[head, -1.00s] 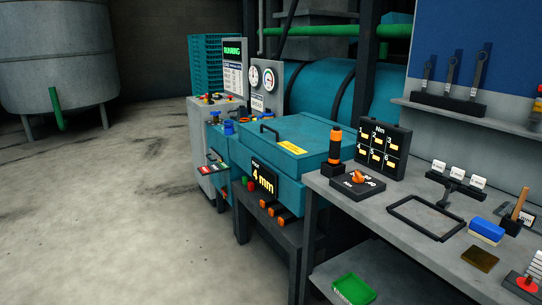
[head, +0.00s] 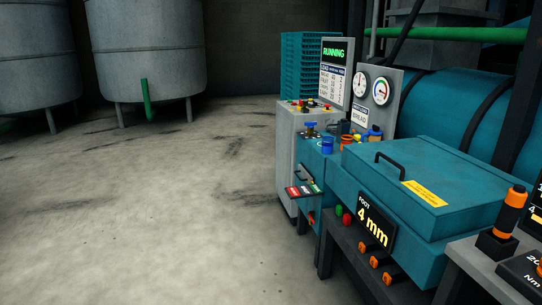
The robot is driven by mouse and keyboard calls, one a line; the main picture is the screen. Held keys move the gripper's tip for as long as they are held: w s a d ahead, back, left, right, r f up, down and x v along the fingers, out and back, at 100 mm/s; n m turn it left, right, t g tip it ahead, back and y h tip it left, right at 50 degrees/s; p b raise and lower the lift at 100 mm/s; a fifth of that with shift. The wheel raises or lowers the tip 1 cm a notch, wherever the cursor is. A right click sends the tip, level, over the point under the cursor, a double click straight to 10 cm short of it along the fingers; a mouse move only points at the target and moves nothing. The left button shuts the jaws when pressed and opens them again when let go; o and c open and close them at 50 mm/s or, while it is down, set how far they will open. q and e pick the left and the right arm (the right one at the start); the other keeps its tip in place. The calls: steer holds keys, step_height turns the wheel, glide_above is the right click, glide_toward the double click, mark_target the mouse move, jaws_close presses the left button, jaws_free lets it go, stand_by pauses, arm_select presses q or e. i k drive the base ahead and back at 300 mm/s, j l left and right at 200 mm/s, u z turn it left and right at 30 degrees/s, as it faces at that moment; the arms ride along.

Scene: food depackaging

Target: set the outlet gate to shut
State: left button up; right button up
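The teal machine (head: 340,175) stands right of centre in the head view. A small plate with red and green labelled parts (head: 305,190) sticks out from its front left side, with a dark handle just above it. I cannot tell for sure whether this is the outlet gate, and its lettering is too small to read. A screen (head: 336,72) above the machine reads RUNNING. Neither of my grippers is in view.
A teal lidded box (head: 420,185) with a black handle and a "4 mm" display (head: 377,221) stands at the right. A grey bench (head: 470,265) with an orange-handled tool (head: 508,212) is at the lower right. Grey tanks (head: 145,50) stand at the back left. The concrete floor (head: 150,220) is clear.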

mark_target(307, 178)
steer(key=i+j, duration=0.15)
steer(key=i, duration=0.55)
steer(key=i+j+u, duration=0.15)
steer(key=i, duration=0.6)
steer(key=i+j+z, duration=0.2)
steer(key=i+z, duration=0.25)
steer(key=i+j+z, duration=0.45)
steer(key=i, duration=0.2)
steer(key=i+j+z, duration=0.4)
steer(key=i+j, duration=0.1)
steer(key=j, duration=0.05)
